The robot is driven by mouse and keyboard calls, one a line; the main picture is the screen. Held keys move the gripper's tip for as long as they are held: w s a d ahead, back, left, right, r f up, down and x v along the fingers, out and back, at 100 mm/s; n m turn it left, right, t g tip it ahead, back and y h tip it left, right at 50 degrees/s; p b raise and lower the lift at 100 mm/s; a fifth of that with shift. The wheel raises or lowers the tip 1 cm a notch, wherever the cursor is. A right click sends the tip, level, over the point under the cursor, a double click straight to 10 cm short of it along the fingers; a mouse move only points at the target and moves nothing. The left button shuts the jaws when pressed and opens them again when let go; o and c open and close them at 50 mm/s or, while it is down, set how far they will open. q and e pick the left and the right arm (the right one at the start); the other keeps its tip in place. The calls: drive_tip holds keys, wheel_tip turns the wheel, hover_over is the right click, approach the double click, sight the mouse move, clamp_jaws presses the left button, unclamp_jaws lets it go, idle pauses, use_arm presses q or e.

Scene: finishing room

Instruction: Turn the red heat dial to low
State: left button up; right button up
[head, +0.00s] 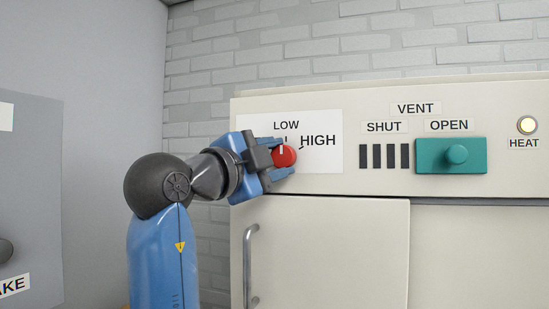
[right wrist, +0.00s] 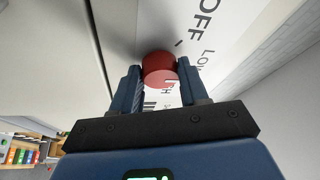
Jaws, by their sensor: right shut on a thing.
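The red heat dial (head: 287,157) sits on a white label plate (head: 325,155) on the cream cabinet front. My right gripper (head: 280,157) is shut on the dial, one finger above it and one below. The dial's white pointer mark points up, near the LOW mark; exact alignment is hard to tell. The HIGH mark is to its upper right. In the right wrist view the dial (right wrist: 160,66) sits between the two blue fingers (right wrist: 160,80), with the words OFF and LOW beside it. In the head view my gripper hides the OFF side. My left gripper is out of view.
To the right are a teal vent slider (head: 455,156) at OPEN, a dark slotted vent (head: 384,156) and a lit HEAT lamp (head: 527,125). A door with a metal handle (head: 249,266) is below. A grey panel (head: 30,190) stands at the left.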

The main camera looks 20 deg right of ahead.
idle(0.3)
drive_tip(key=o, duration=1.1)
drive_tip(key=shift+c, duration=0.2)
drive_tip(key=shift+s, duration=0.1)
drive_tip(key=shift+s+a+f+b, duration=0.15)
drive_tip(key=shift+a+b, duration=0.15)
drive_tip(key=b+v, duration=0.4)
drive_tip(key=v, duration=0.6)
